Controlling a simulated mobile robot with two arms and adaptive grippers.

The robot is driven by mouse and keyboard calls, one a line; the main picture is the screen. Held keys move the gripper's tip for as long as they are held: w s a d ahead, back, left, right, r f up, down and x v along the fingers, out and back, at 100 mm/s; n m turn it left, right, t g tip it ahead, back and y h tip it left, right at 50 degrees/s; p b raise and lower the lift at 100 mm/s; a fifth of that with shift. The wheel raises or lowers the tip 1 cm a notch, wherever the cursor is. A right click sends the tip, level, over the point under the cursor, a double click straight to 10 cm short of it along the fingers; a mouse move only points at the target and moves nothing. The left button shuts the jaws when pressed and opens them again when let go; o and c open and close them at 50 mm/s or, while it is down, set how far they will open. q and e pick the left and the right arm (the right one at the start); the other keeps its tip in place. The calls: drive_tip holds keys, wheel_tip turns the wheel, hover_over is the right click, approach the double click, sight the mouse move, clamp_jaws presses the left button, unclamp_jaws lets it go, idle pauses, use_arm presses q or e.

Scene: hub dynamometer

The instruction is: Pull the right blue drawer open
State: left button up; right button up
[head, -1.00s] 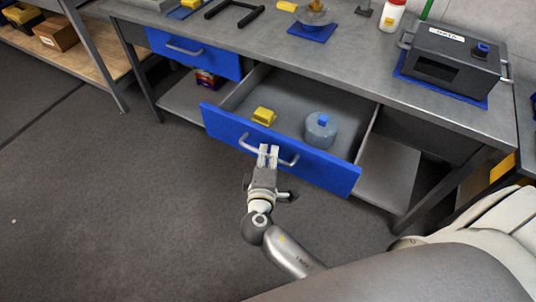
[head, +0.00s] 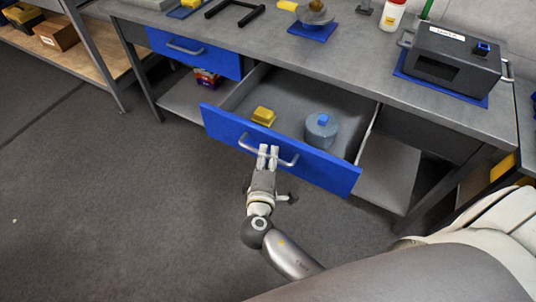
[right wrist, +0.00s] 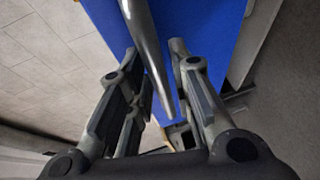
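The right blue drawer (head: 225,124) stands pulled far out from under the workbench. Its front carries a curved metal handle (head: 287,162). My right gripper (head: 268,150) is at the middle of this handle. In the right wrist view, the handle bar (right wrist: 148,50) runs between the two fingers of my right gripper (right wrist: 157,52), with gaps visible beside it, so the fingers look open around it. Inside the drawer are a yellow block (head: 263,116) and a grey-blue cylinder (head: 321,133) with a blue top. My left gripper is out of view.
A second blue drawer (head: 190,52), at the left, is closed. The workbench top (head: 345,55) holds a dark box (head: 450,62) on a blue mat and other items. A lower shelf (head: 388,178) lies right of the open drawer. The floor (head: 120,200) in front is clear.

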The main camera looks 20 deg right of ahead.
drive_tip(key=v, duration=1.1)
drive_tip(key=shift+s, duration=0.15)
drive_tip(key=shift+a, duration=0.15)
drive_tip(key=s+d+f+g+y+p, duration=0.1)
drive_tip(key=s+f+g+y, duration=0.3)
drive_tip(key=f, duration=1.1)
drive_tip(key=s+f+g+y+p, duration=0.15)
drive_tip(key=s+f+g, duration=0.35)
drive_tip(key=f, duration=1.1)
drive_tip(key=s+d+f+m+g, duration=0.1)
drive_tip(key=s+d+f+m, duration=0.2)
drive_tip(key=s, duration=0.4)
drive_tip(key=s+d+f+m+g+y+p, duration=0.1)
drive_tip(key=s+d+f+m, duration=0.2)
drive_tip(key=s+f, duration=0.2)
drive_tip(key=s+d+f+m+g+y+p, duration=0.1)
drive_tip(key=s+d+f+m, duration=0.2)
drive_tip(key=s, duration=0.6)
drive_tip(key=shift+s+d+f+g, duration=0.25)
drive_tip(key=shift+f+g, duration=0.15)
drive_tip(key=shift+f, duration=0.35)
drive_tip(key=shift+a, duration=0.1)
